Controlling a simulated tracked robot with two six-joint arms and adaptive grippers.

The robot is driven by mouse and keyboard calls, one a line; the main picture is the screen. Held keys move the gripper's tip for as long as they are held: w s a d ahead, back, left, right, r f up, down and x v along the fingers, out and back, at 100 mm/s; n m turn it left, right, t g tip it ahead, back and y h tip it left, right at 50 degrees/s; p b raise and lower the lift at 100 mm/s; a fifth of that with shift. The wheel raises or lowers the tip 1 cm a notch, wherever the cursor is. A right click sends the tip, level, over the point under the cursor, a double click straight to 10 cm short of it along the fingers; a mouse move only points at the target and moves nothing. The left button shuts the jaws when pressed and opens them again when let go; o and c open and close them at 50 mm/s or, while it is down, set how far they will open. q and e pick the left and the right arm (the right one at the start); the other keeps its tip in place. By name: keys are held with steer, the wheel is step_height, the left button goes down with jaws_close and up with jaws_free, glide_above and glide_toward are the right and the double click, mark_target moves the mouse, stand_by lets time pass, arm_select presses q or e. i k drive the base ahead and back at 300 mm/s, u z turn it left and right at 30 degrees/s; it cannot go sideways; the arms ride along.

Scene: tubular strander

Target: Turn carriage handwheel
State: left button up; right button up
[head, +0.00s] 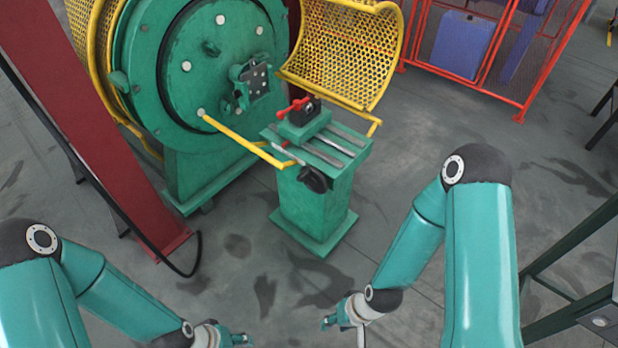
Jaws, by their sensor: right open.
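The carriage handwheel (315,180) looks like a small dark wheel on the front side of the green carriage stand (318,208), just below its top. Its rim and grip are too small to make out clearly. My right gripper (328,321) is open and empty, low in the picture, well in front of the stand and apart from the handwheel. My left gripper (243,339) shows at the bottom edge, partly cut off, also apart from the stand. Its finger opening cannot be made out.
A carriage with a red lever (294,107) sits on the stand's rails. A yellow bar (248,142) runs beside the stand's left. The green strander drum (200,70), yellow mesh guard (345,50) and dark red beam (85,120) stand behind. Floor in front is clear.

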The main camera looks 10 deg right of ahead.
mark_target(312, 178)
steer(key=u, duration=0.6)
steer(key=i, duration=0.2)
steer(key=z, duration=2.5)
steer(key=k, duration=0.7)
steer(key=u, duration=0.75)
steer(key=k, duration=0.6)
steer(key=u, duration=0.85)
steer(key=i, duration=1.45)
steer(key=z, duration=0.3)
